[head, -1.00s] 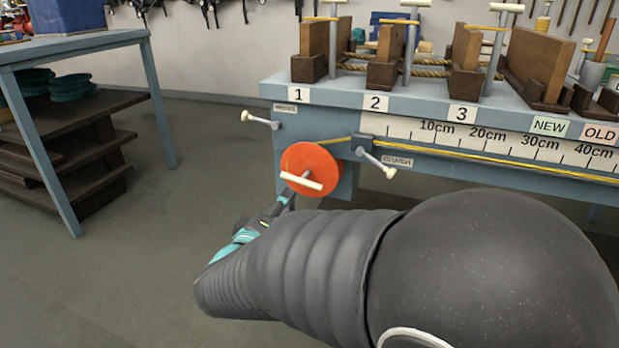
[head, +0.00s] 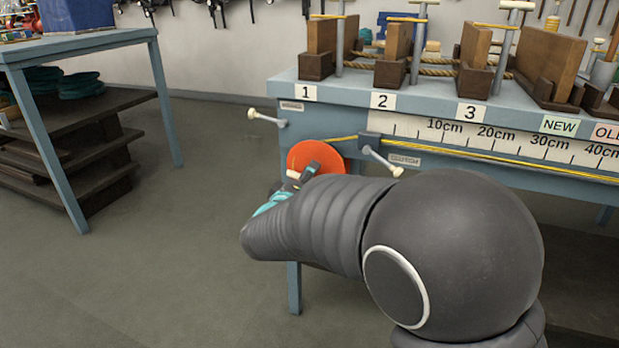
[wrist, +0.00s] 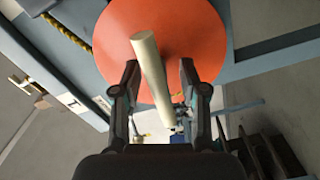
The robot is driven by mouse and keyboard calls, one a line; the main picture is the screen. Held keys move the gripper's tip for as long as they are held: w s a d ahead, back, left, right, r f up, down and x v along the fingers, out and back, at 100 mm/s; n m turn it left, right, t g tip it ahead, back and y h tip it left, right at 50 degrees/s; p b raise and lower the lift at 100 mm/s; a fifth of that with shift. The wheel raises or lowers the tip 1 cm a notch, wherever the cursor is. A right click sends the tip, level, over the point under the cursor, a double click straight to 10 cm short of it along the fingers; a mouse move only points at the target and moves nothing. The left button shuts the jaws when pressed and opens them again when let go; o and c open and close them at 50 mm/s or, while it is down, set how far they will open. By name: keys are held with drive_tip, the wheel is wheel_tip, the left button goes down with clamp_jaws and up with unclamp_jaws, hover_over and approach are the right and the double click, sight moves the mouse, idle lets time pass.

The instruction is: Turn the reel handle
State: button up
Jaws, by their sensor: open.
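The orange round reel (head: 334,155) is mounted on the front of the blue bench near its left end. It also fills the upper middle of the wrist view (wrist: 205,30). Its cream bar handle (wrist: 149,62) stands slightly tilted in front of the disc. In the head view only a small end of the handle (head: 293,174) shows; my gripper hides the rest. My gripper (wrist: 160,72) is open, with one finger on each side of the handle in the wrist view. I see gaps on both sides; whether the fingertips reach the handle's depth is unclear.
A clutch lever (head: 382,160) sticks out just right of the reel, and another lever (head: 266,117) is at its upper left. A yellow cord (head: 450,150) runs along the bench (head: 350,100). A side table (head: 85,43) stands left; the floor between is clear.

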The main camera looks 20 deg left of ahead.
clamp_jaws()
drive_tip(key=shift+m, duration=0.4)
